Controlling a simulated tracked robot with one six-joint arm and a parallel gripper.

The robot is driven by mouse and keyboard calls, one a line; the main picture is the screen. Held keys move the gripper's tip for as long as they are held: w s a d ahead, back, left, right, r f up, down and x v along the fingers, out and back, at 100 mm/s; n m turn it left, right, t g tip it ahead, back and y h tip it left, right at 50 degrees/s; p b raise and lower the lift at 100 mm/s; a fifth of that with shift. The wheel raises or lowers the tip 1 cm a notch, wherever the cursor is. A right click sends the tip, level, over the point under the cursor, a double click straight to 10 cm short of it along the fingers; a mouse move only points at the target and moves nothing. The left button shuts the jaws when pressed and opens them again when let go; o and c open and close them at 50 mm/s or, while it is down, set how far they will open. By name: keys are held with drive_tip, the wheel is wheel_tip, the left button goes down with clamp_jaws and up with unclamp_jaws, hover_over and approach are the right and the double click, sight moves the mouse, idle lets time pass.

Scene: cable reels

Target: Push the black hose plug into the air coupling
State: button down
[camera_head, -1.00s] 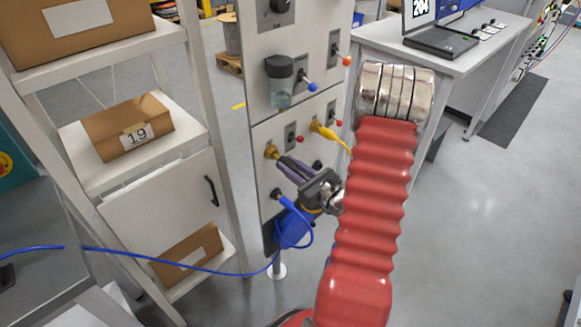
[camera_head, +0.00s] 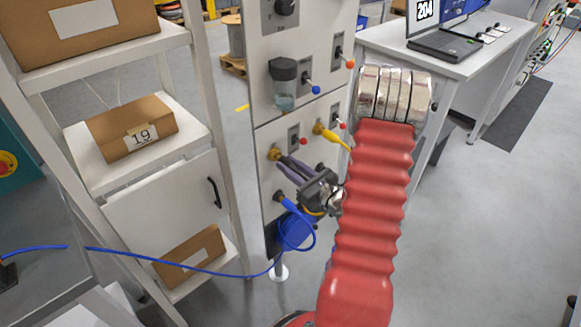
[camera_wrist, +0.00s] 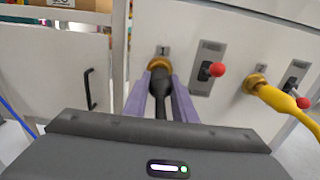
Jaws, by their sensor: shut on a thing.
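The black hose plug (camera_wrist: 161,88) is held between the two purple fingers of my gripper (camera_wrist: 160,74) in the wrist view. It points straight at the brass air coupling (camera_wrist: 160,63) marked 1 on the white panel. The plug's front end meets the coupling's mouth, with no clear gap; how deep it sits is hidden. In the head view the coupling (camera_head: 274,154) is at the panel's left side, with my gripper (camera_head: 285,163) shut on the plug at it. The plug's rear is hidden by the gripper body.
A yellow plug (camera_wrist: 280,99) sits in the coupling to the right. A red-knobbed lever (camera_wrist: 216,69) stands between them. A blue hose (camera_head: 180,266) runs from a lower coupling leftward. A shelf with boxes (camera_head: 132,128) stands left of the panel; open floor lies right.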

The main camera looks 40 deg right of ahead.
drive_tip(key=shift+w, duration=0.1)
drive_tip(key=c, duration=1.4)
unclamp_jaws()
drive_tip(key=s, duration=1.4)
drive_tip(key=shift+d+f, duration=0.1)
drive_tip(key=shift+d, duration=0.1)
drive_tip(key=shift+w, duration=0.1)
